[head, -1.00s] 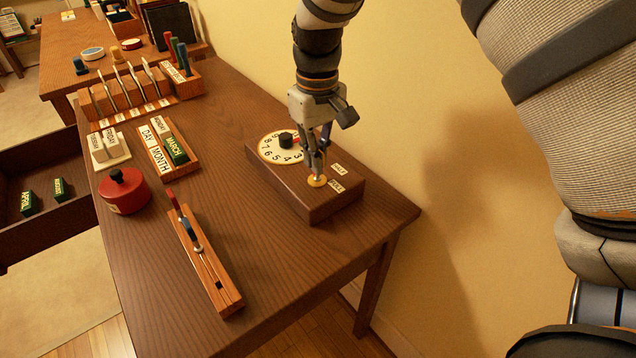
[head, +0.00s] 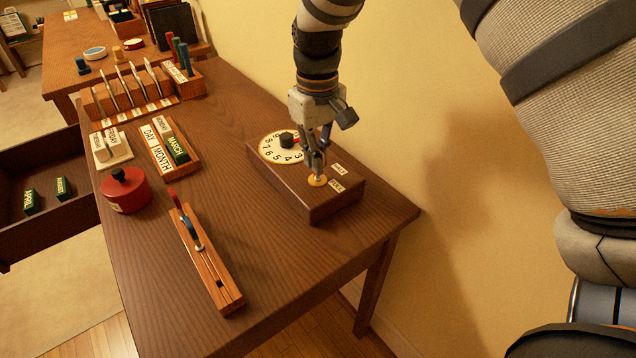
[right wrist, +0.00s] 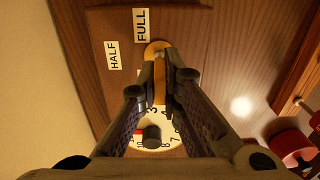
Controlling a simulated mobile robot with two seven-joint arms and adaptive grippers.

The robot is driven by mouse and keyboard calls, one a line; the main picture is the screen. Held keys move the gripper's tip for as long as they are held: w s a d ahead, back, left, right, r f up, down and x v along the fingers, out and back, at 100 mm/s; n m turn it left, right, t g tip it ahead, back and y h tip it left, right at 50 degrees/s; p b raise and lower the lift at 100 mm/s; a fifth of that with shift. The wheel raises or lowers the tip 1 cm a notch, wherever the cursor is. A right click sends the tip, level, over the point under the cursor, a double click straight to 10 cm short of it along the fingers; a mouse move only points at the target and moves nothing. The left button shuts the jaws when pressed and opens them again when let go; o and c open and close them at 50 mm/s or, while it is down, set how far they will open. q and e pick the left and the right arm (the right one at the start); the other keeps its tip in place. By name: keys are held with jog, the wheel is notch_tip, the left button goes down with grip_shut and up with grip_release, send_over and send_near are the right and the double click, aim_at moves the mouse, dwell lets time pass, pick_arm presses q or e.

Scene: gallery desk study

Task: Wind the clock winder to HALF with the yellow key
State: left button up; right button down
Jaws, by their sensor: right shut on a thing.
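The clock winder is a dark wooden box (head: 318,210) by the wall, with a white number dial (head: 270,152) and a round brass plate (head: 317,181). Small labels HALF (head: 340,169) and FULL (head: 337,186) lie beside the plate; both read clearly in the right wrist view, HALF (right wrist: 113,55) and FULL (right wrist: 141,25). My right gripper (head: 316,167) points down over the plate. It is shut on the yellow key (right wrist: 159,82), a narrow strip of which shows between the fingers. The fingers hide most of the key, so its exact angle is unclear. My left gripper is not in view.
A slotted wooden rack (head: 222,283) with a red and a blue handle stands at the desk front. A red round pot (head: 125,190), a DAY/MONTH block tray (head: 186,171) and an open drawer (head: 45,225) are left. The desk between rack and winder is clear.

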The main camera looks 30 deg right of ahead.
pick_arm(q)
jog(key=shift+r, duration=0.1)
pick_arm(e)
jog(key=shift+r+m, duration=0.1)
jog(key=shift+m, duration=1)
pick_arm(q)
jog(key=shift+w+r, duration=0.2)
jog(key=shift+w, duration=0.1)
pick_arm(e)
jog(key=shift+m, duration=0.5)
